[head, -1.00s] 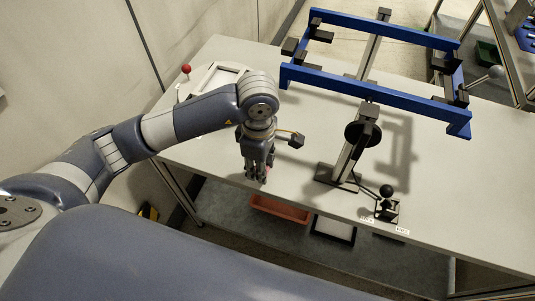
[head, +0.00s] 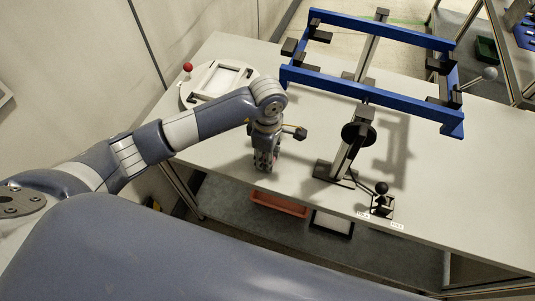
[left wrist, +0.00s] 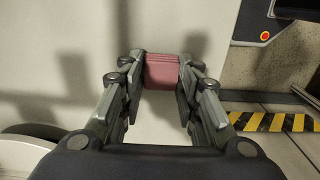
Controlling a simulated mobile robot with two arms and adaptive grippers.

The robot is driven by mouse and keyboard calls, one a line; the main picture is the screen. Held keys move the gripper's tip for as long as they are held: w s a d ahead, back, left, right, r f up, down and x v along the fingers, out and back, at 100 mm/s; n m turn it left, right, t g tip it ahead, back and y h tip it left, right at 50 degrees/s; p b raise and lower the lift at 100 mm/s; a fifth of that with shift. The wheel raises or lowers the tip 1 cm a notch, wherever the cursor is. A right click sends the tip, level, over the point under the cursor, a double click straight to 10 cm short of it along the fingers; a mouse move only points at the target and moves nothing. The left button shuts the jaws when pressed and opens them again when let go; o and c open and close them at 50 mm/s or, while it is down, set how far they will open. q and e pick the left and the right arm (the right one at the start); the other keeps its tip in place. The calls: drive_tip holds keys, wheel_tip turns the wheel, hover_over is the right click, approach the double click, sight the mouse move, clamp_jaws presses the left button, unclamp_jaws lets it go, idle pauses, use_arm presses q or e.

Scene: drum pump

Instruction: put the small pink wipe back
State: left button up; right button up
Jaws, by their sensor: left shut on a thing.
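The small pink wipe (left wrist: 161,70) shows in the left wrist view as a folded pink block between the fingertips. My left gripper (left wrist: 162,82) is shut on it, with a finger pressed to each side. In the head view my left gripper (head: 264,166) points down over the front part of the grey table, left of the black stand. The wipe can hardly be made out there. I cannot tell whether it touches the table top. My right gripper is in neither view.
The grey table (head: 450,215) carries a blue frame (head: 370,90) on a black stand (head: 335,172) and a small black ball-knob device (head: 381,200). A white fixture (head: 222,78) stands at the back left. A red-orange tray (head: 279,204) lies on the shelf below. The table's right side is clear.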

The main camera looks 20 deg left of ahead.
use_arm(q)
drive_tip(key=shift+f, duration=0.25)
drive_tip(key=o, duration=0.9)
drive_tip(key=shift+r, duration=0.1)
drive_tip(key=shift+o, duration=0.6)
drive_tip(key=shift+r, duration=0.15)
wheel_tip(320, 180, up, 12)
drive_tip(key=b, duration=0.3)
